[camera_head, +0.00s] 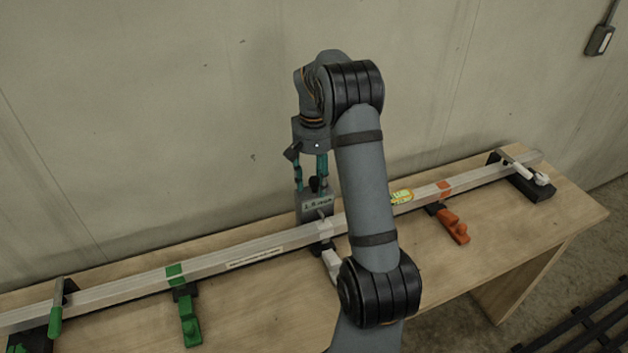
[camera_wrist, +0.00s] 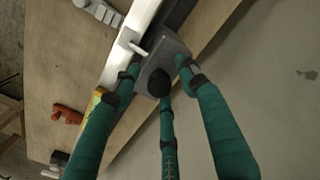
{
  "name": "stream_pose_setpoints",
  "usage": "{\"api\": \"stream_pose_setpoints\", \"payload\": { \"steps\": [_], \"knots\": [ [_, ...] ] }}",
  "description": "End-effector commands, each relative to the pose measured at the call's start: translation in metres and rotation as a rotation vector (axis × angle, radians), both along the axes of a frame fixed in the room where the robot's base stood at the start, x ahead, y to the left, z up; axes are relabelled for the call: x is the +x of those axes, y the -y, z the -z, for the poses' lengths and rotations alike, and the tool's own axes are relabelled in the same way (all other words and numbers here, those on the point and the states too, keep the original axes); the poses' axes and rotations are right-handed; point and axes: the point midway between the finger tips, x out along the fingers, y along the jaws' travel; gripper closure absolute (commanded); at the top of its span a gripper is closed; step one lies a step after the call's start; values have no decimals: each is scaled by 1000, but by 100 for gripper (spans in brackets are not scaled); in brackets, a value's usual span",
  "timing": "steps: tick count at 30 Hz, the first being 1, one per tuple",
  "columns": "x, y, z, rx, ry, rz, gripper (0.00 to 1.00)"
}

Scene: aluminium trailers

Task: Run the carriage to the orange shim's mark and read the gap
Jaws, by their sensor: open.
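The grey carriage (camera_head: 315,206) with a small label sits at the back edge of the long aluminium rail (camera_head: 120,285), near its middle. My gripper (camera_head: 310,178) is open above it. In the wrist view my gripper's teal fingers (camera_wrist: 158,75) spread around the carriage (camera_wrist: 172,47) and its black knob (camera_wrist: 160,83); whether they touch is unclear. The orange shim (camera_head: 453,226) lies on the table in front of the orange mark (camera_head: 445,188), to the carriage's right. It also shows in the wrist view (camera_wrist: 67,115). No gap reading is legible.
A white shim (camera_head: 331,265) and a green shim (camera_head: 188,318) lie along the rail's front. A green mark (camera_head: 175,272) and a yellow piece (camera_head: 401,196) are on or by the rail. Clamps hold its ends, one green-handled (camera_head: 56,318), one white-handled (camera_head: 528,174). The wall stands close behind.

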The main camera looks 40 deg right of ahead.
Motion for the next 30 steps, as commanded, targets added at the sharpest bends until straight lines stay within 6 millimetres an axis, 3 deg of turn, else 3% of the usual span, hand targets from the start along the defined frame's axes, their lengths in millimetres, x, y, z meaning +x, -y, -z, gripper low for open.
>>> {"api": "stream_pose_setpoints", "payload": {
  "steps": [8,30],
  "knots": [
    [-1,1,2,0,0,2,57],
    [-1,0,2,1,-2,2,100]
  ]
}}
